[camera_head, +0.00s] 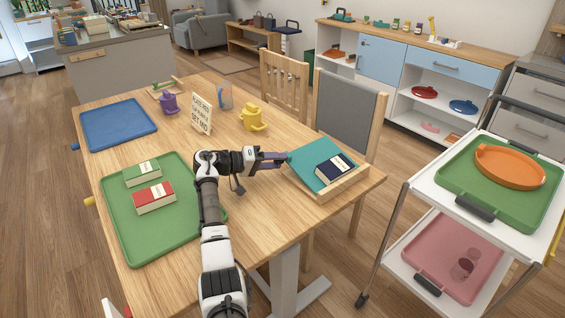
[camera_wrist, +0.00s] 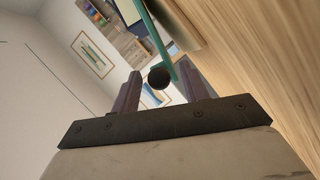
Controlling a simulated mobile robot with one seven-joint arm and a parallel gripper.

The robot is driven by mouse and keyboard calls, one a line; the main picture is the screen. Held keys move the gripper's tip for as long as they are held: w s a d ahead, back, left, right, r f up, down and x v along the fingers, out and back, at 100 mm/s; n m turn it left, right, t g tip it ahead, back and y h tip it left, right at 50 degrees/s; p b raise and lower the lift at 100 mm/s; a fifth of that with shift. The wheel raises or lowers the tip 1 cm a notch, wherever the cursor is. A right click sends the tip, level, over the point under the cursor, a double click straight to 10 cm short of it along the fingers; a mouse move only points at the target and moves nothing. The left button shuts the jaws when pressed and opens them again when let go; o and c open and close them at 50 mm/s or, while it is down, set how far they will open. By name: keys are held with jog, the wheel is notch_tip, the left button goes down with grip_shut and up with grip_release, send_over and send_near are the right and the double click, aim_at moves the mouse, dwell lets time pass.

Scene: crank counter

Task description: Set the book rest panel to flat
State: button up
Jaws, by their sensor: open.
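The book rest has a teal panel (camera_head: 309,163) tilted up from a wooden base (camera_head: 343,188) at the right end of the table. A dark blue book (camera_head: 336,167) lies on the panel. My gripper (camera_head: 284,158) is at the panel's left edge, with its fingers pointing toward it. In the wrist view, the teal panel (camera_wrist: 154,27) shows nearly edge-on, and a round dark knob (camera_wrist: 159,77) sits between my open fingers (camera_wrist: 160,88). I cannot tell whether a finger touches the knob or panel.
A yellow figure (camera_head: 253,117), a text sign (camera_head: 201,113) and a purple figure (camera_head: 168,103) stand behind my arm. A green tray (camera_head: 150,226) with two books and a blue tray (camera_head: 118,123) lie at left. A trolley (camera_head: 408,212) stands right; chairs stand behind the table.

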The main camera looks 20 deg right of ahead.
jog(key=a, duration=0.3)
jog(key=a+r+b, duration=0.1)
jog(key=a, duration=0.3)
jog(key=a+r, duration=0.1)
jog(key=a, duration=0.2)
jog(key=shift+a+b, duration=0.35)
jog(key=shift+a, duration=0.05)
jog(key=shift+c, duration=0.3)
